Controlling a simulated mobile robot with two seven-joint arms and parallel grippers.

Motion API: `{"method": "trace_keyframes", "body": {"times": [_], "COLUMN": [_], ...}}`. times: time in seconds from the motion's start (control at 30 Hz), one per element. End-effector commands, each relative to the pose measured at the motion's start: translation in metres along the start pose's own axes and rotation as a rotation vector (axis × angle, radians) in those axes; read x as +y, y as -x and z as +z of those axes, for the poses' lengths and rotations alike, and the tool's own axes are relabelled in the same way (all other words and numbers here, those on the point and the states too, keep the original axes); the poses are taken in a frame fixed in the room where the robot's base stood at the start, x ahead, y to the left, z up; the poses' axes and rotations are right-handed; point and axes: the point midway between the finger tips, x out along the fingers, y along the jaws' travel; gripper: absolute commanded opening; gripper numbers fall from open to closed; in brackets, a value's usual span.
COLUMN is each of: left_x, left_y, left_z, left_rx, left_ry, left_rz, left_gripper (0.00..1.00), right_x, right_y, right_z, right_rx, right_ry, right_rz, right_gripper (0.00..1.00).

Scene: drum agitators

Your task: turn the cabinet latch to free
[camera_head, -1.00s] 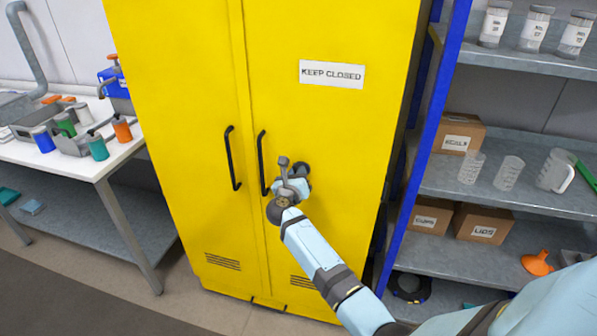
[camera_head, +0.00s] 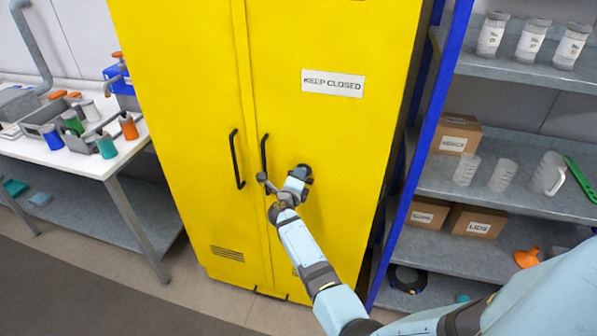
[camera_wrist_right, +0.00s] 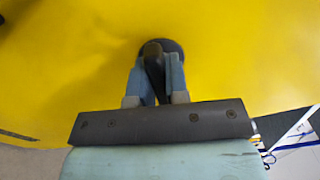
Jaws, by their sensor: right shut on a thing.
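The yellow cabinet (camera_head: 200,100) has two tall doors, each with a black vertical bar handle. The cabinet latch (camera_head: 305,170) is a dark round piece on the right door, right of the bar handles. In the right wrist view the dark latch lever (camera_wrist_right: 153,62) stands between the two blue fingers, with its round base behind it. My right gripper (camera_head: 297,181) is shut on this lever, and it also shows in the wrist view (camera_wrist_right: 156,76). The gripper hides part of the latch in the head view. My left gripper is out of view.
A "KEEP CLOSED" label (camera_head: 333,82) is above the latch. A blue-framed shelf (camera_head: 510,190) with boxes and beakers stands close on the right. A white bench (camera_head: 90,165) with bottles stands on the left. The door face around the gripper is clear.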

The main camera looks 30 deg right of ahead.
Motion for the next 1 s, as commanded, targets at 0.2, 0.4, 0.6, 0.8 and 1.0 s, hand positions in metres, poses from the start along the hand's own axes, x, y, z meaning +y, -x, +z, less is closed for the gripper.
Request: {"method": "trace_keyframes", "body": {"times": [0.2, 0.4, 0.6, 0.8, 1.0], "left_x": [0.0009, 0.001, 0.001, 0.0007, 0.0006], "left_y": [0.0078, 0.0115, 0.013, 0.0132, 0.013], "left_z": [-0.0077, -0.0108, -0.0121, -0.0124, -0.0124], "left_rx": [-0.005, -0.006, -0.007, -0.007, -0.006], "left_ry": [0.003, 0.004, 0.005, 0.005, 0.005], "left_rz": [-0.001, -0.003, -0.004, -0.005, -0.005], "left_gripper": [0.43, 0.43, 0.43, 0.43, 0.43], "right_x": [-0.0002, 0.0011, 0.0023, 0.0028, 0.0028], "right_y": [0.0, 0.0001, 0.0, -0.0001, -0.0001], "right_z": [0.0004, 0.0006, -0.0001, -0.0004, -0.0005], "right_rx": [0.0, -0.001, 0.0, 0.0, 0.0], "right_ry": [0.155, 0.249, 0.296, 0.31, 0.311], "right_rz": [0.002, 0.001, 0.001, 0.0, 0.0], "right_gripper": [0.0, 0.0, 0.0, 0.0, 0.0]}}
